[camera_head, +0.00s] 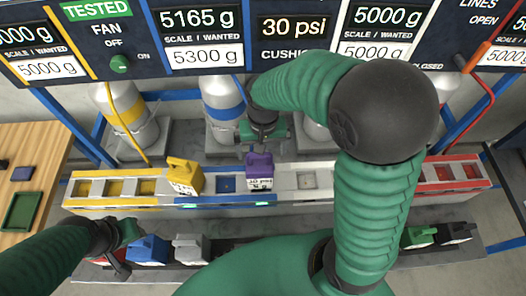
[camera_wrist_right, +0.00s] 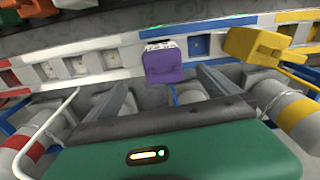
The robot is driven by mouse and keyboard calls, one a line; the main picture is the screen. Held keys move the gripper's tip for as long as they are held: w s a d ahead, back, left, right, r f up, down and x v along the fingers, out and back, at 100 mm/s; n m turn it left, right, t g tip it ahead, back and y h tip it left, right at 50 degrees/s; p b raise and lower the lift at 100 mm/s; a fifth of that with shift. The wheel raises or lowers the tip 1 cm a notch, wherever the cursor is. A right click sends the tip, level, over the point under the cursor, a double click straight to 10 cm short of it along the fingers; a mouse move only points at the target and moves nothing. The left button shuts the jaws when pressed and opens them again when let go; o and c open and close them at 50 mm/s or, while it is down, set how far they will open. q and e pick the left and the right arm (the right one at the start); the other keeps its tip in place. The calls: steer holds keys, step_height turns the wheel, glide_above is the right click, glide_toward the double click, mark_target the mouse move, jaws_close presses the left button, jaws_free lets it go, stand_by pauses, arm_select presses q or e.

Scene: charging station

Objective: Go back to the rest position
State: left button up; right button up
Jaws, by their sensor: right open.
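My right gripper (camera_head: 265,146) is open and empty behind the rail, close to a purple block (camera_head: 260,170) with a white label. In the right wrist view the purple block (camera_wrist_right: 163,64) sits on the rail, just past the spread fingertips (camera_wrist_right: 166,86). A yellow block (camera_head: 184,176) stands on the rail to its left, at the yellow section's right end. My left gripper (camera_head: 128,233) is low at the front left, by a blue block (camera_head: 148,250) on the front rack. Its fingers are too small and partly hidden to tell their state.
The rail (camera_head: 290,198) has yellow, blue, white and red sections. Cylinders (camera_head: 222,105) stand behind it under a display panel (camera_head: 200,22) reading 5165 g over 5300 g. The front rack also holds grey (camera_head: 190,249), green (camera_head: 418,237) and black (camera_head: 455,232) blocks. A wooden table (camera_head: 35,145) is at left.

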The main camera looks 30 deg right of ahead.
steer(key=s+f+n+t+b, duration=0.2)
steer(key=s+f+n+b, duration=0.2)
steer(key=f+b, duration=0.4)
steer(key=shift+s+a+f, duration=0.15)
steer(key=shift+s+f, duration=0.65)
steer(key=shift+f, duration=0.1)
stand_by(2.1)
